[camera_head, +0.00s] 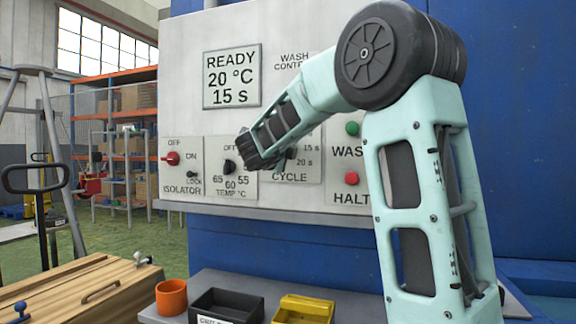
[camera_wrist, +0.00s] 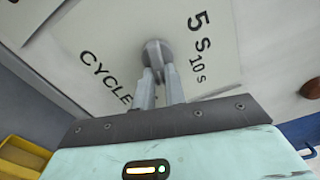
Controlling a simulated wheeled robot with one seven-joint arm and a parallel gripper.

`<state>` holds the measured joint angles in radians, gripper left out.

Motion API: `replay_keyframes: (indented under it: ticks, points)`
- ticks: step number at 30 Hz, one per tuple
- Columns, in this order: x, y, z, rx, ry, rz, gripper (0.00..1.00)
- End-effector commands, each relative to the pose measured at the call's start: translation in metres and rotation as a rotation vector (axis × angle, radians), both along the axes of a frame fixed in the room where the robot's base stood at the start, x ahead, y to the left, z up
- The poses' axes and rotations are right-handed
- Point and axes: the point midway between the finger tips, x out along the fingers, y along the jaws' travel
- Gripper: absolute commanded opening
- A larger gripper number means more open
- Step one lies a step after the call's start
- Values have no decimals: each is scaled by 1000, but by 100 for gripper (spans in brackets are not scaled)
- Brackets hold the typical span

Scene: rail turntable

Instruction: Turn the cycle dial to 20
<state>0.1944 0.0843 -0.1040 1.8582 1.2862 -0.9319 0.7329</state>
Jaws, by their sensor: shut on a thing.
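The cycle dial (camera_wrist: 156,52) is a grey round knob on the pale panel in the wrist view, with the word CYCLE to its left and "5 s" and "10 s" to its right. My gripper (camera_wrist: 159,76) is shut on it, with both fingers close together at the knob. In the head view the dial (camera_head: 291,153) shows only in part beside my arm, with "15 s" and "20 s" to its right. My fingers and the dial's pointer cannot be made out there. The display (camera_head: 232,77) reads READY, 20 °C, 15 s.
The temperature dial (camera_head: 229,167) and red isolator knob (camera_head: 172,159) are left of the cycle dial. A green button (camera_head: 352,129) and red halt button (camera_head: 351,178) are to its right. An orange cup (camera_head: 171,297), black bin (camera_head: 226,304) and yellow bin (camera_head: 304,309) stand below.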

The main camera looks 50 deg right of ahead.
Motion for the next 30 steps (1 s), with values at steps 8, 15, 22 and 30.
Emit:
replay_keyframes:
  ticks: [8,15,22,30]
  points:
    - [1,0,-11,96,-228,-2,0]
    - [2,1,-11,159,-376,-1,0]
    - [3,1,-10,195,-460,-2,0]
    - [3,1,-8,209,-495,-2,0]
